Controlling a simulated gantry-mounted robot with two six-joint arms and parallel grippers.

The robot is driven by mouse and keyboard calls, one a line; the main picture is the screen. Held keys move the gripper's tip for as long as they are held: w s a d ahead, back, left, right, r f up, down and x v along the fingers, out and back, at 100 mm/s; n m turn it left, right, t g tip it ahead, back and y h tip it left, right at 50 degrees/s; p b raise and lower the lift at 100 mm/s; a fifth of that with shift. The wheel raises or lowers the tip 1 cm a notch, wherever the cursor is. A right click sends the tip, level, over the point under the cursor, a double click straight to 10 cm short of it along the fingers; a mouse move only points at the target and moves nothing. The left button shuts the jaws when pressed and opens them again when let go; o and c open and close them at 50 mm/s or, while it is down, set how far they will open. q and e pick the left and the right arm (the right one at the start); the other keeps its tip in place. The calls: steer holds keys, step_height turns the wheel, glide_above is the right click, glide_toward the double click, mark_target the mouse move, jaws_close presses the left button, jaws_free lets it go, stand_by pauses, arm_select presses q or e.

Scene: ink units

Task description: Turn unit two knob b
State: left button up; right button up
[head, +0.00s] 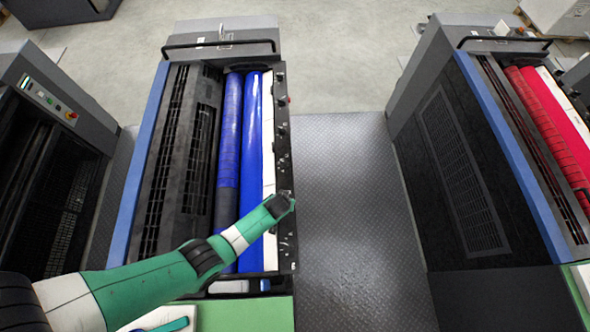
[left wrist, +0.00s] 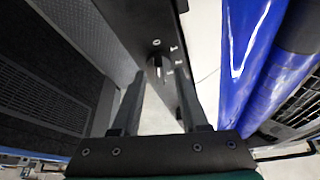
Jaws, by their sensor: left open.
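The unit with blue rollers (head: 252,110) stands in the middle of the head view, with a dark side rail (head: 281,150) along its right edge carrying several small knobs. My left gripper (head: 287,204) is at this rail, near its front half. In the left wrist view, a small dark knob (left wrist: 157,63) sticks out from the dark rail (left wrist: 140,22), with small light marks beside it. My left gripper (left wrist: 160,76) is open, one finger on each side of the knob's line. I cannot tell whether either finger touches the knob. Which letter it bears is not readable.
A unit with red rollers (head: 545,120) stands at the right, and a dark unit with a button panel (head: 48,98) at the left. A ridged metal walkway (head: 345,200) lies free between the blue and red units. Blue rollers (left wrist: 262,60) are close to my right finger.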

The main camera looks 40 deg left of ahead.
arm_select(q)
steer(key=shift+f, duration=0.1)
jaws_close()
